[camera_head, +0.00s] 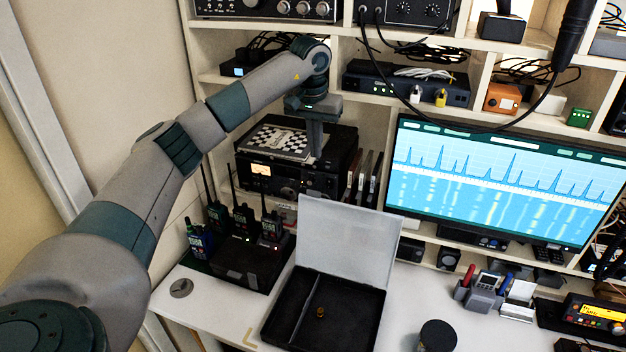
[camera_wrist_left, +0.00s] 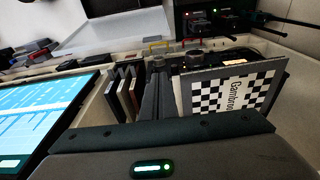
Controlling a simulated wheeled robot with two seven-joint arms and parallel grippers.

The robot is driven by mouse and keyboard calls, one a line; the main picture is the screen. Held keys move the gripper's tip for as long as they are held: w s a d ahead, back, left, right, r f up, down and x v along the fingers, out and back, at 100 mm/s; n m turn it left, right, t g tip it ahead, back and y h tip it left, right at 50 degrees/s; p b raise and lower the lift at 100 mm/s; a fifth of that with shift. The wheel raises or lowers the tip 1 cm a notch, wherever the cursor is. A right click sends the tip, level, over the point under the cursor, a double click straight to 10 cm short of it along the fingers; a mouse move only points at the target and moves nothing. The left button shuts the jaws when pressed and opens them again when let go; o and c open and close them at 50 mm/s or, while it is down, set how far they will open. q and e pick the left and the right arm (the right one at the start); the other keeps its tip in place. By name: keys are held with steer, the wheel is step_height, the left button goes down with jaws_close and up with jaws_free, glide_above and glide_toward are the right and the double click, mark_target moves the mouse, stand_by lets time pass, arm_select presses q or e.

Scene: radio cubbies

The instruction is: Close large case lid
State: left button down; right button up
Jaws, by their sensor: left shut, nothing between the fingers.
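The large case (camera_head: 278,322) is a shallow black tray on the white desk, with a divider and a small brass-coloured item inside. Its translucent lid (camera_head: 345,240) is open and stands up at the case's rear edge. A pale panel that looks like this lid (camera_wrist_left: 125,32) shows at the top of the left wrist view. My left gripper (camera_head: 314,155) points down behind and above the lid, apart from it, near the shelf's black radio. Its fingers (camera_wrist_left: 155,95) are shut and empty in the left wrist view. My right gripper is not in view.
A checkered book (camera_head: 274,141) lies on the black radio (camera_head: 262,178) beside my left gripper. Upright thin cases (camera_head: 366,180) stand right of it. Handheld radios in a charger (camera_head: 240,262) stand left of the case. A monitor (camera_head: 500,180) is at right. A black cylinder (camera_head: 438,335) stands on the desk.

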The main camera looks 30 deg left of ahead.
arm_select(q)
step_height(320, 180, down, 9)
steer(key=s+p, duration=0.2)
steer(key=p, duration=0.5)
steer(key=shift+d, duration=0.35)
steer(key=shift+s, duration=0.1)
